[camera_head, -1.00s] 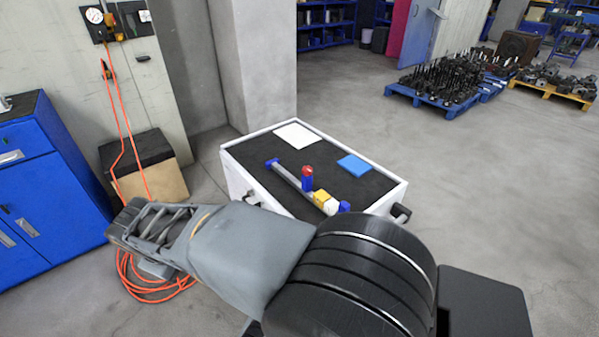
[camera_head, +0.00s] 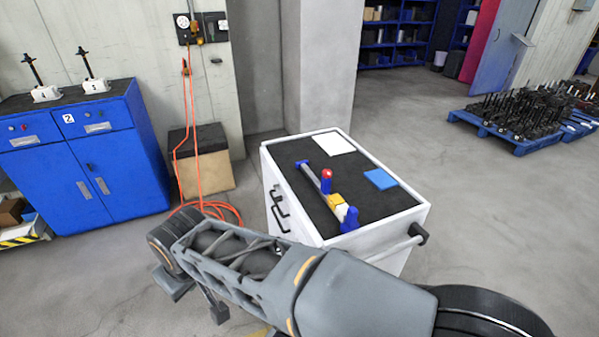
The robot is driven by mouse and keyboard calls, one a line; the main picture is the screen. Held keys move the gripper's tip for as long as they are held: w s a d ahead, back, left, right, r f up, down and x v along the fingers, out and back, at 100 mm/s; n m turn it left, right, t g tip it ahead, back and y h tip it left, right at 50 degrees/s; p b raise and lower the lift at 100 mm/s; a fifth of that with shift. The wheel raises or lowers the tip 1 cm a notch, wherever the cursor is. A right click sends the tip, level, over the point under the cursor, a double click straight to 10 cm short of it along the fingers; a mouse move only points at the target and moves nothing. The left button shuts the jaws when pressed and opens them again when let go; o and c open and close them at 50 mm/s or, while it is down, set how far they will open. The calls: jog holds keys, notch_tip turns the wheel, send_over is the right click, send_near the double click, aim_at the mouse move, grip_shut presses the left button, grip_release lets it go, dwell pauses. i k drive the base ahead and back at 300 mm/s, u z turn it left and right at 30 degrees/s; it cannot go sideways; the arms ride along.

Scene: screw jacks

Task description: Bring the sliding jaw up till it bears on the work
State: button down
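A bar clamp lies on the dark top of the white cart. Its grey bar (camera_head: 312,176) runs from a small blue end at the back left toward the front. A blue jaw with a red top (camera_head: 327,181) stands on the bar and looks like the sliding jaw. A yellow block (camera_head: 335,200) and a white block (camera_head: 343,211) sit in front of it, then a blue end jaw (camera_head: 350,219). The sliding jaw is close to the yellow block; I cannot tell whether they touch. My arm crosses the foreground, in front of the cart; my gripper cannot be made out.
The white cart (camera_head: 385,225) has dark handles; a white sheet (camera_head: 334,143) and a blue sheet (camera_head: 380,179) lie on top. A blue cabinet (camera_head: 120,165) bears two screw jacks. An orange hose hangs beside a box (camera_head: 205,172).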

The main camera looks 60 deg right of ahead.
aim_at(326, 185)
jog(key=i, duration=0.75)
jog(key=z, duration=0.85)
jog(key=i, duration=0.3)
jog(key=z, duration=0.25)
